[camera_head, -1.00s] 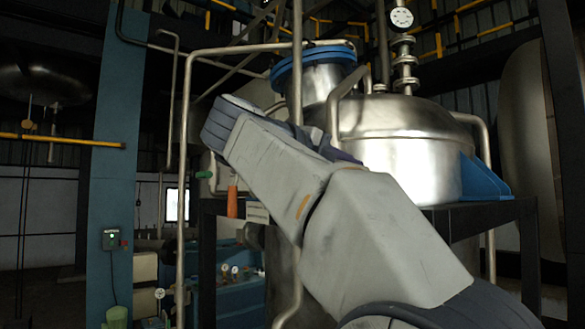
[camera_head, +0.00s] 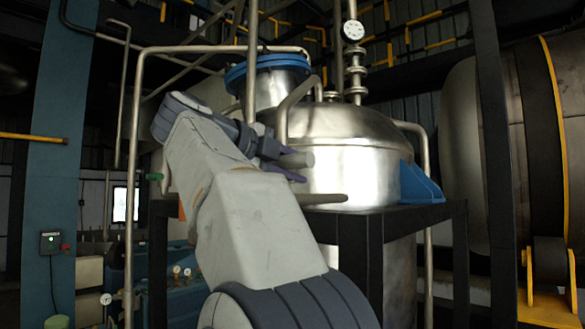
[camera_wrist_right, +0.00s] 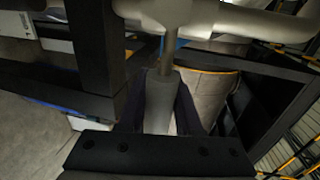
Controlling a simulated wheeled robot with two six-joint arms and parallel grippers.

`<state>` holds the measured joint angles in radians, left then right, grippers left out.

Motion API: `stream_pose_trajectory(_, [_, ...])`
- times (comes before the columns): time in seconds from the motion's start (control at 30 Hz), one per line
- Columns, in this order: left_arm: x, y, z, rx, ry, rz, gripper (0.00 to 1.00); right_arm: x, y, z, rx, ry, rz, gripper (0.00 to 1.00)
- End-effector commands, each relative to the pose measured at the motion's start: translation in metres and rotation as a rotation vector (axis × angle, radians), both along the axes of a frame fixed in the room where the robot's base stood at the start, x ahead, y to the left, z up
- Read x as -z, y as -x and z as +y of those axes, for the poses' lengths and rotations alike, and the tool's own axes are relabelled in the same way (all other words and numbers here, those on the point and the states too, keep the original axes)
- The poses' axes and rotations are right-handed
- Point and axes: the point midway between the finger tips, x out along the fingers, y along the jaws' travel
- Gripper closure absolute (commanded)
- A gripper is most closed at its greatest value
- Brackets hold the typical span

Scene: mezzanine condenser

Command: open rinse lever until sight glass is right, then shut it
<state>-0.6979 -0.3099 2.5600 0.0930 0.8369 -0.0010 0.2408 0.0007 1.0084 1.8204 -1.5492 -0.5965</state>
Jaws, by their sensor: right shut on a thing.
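My right gripper (camera_head: 292,165) is at the end of my pale grey arm, in front of the steel vessel. Its dark jaws are shut on a grey cylindrical lever grip (camera_head: 299,158). In the right wrist view the grip (camera_wrist_right: 160,98) sits between the two fingers (camera_wrist_right: 160,112), and a thin metal stem runs from it to a pale pipe. I take this grip for the rinse lever, but no label on it is readable. I cannot make out the sight glass or its level in either view. My left gripper is out of view.
The steel vessel (camera_head: 345,150) stands on a dark frame (camera_head: 385,222) behind my arm. A tall pipe (camera_head: 133,170) rises at the left. A round gauge (camera_head: 354,30) is above the vessel.

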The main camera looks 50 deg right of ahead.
Motion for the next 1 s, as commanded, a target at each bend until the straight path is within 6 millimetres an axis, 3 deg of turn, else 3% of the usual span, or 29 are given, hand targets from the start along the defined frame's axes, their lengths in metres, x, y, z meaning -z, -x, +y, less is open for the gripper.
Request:
stream_pose_trajectory(0.07, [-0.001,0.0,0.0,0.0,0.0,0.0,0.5,-0.003,0.0,0.0,-0.003,0.009,-0.001,1.0])
stream_pose_trajectory(0.1, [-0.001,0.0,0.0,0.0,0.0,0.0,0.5,-0.003,0.0,0.0,-0.003,0.01,-0.001,0.59])
stream_pose_trajectory(0.17, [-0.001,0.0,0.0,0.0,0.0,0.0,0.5,-0.003,0.0,0.0,-0.003,0.008,-0.001,0.37])
stream_pose_trajectory(0.57, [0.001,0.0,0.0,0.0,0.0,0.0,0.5,-0.002,-0.002,0.006,-0.006,0.005,-0.001,0.37])
stream_pose_trajectory(1.0, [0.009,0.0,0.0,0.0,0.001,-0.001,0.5,-0.016,-0.009,0.079,-0.009,0.005,-0.004,0.37])
